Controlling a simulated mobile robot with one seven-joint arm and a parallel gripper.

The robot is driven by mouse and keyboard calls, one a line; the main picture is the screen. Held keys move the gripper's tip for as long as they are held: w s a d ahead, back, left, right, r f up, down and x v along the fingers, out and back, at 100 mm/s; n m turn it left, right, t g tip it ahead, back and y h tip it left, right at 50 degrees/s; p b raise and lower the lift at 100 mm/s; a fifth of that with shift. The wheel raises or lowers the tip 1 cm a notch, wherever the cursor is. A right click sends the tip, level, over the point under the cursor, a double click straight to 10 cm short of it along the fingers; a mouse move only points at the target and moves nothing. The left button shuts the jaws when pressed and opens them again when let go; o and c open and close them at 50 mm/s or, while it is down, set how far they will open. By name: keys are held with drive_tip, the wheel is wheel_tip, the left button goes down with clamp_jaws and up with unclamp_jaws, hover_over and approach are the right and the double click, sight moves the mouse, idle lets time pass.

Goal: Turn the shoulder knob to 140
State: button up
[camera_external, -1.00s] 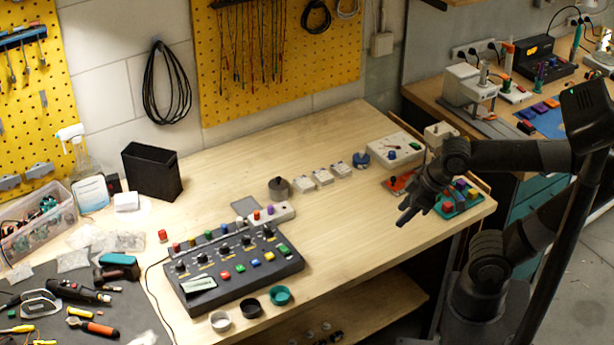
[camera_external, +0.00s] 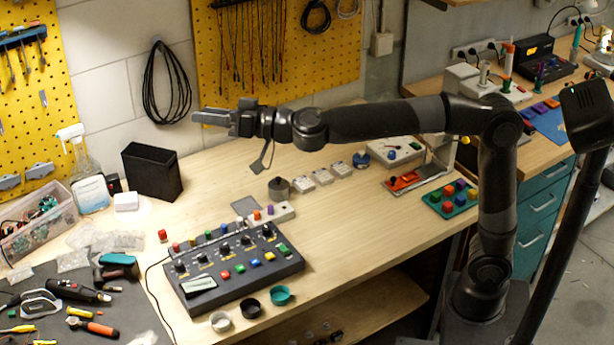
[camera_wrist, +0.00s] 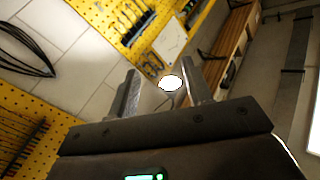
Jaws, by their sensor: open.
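A dark control box (camera_external: 232,283) lies on the bench at the left of the middle. It carries a row of black knobs (camera_external: 225,250) and several coloured buttons. I cannot read its labels, so I cannot tell which knob is the shoulder knob or its setting. My gripper (camera_external: 210,117) is high above the back of the bench, in front of the wall, and points left. In the wrist view my gripper (camera_wrist: 160,90) has its two fingers spread apart with nothing between them. It touches nothing on the bench.
A black bin (camera_external: 152,173) and a spray bottle (camera_external: 88,185) stand at the back left. Three cups, one of them teal (camera_external: 281,295), sit along the front edge. A green tray (camera_external: 451,198) with coloured blocks lies at the right.

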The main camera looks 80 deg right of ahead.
drive_tip(key=w+d+f+m+g+h, duration=0.2)
drive_tip(key=w+d+f+m+h, duration=0.1)
drive_tip(key=w+m+h, duration=0.4)
drive_tip(key=m+g+y, duration=0.2)
drive_tip(key=g+y, duration=0.4)
drive_tip(key=g, duration=1.1)
hover_over(201, 254)
wheel_tip(201, 254, down, 32)
wheel_tip(201, 254, down, 11)
drive_tip(key=shift+r, duration=0.2)
drive_tip(key=shift+c, duration=0.5)
drive_tip(key=c, duration=0.9)
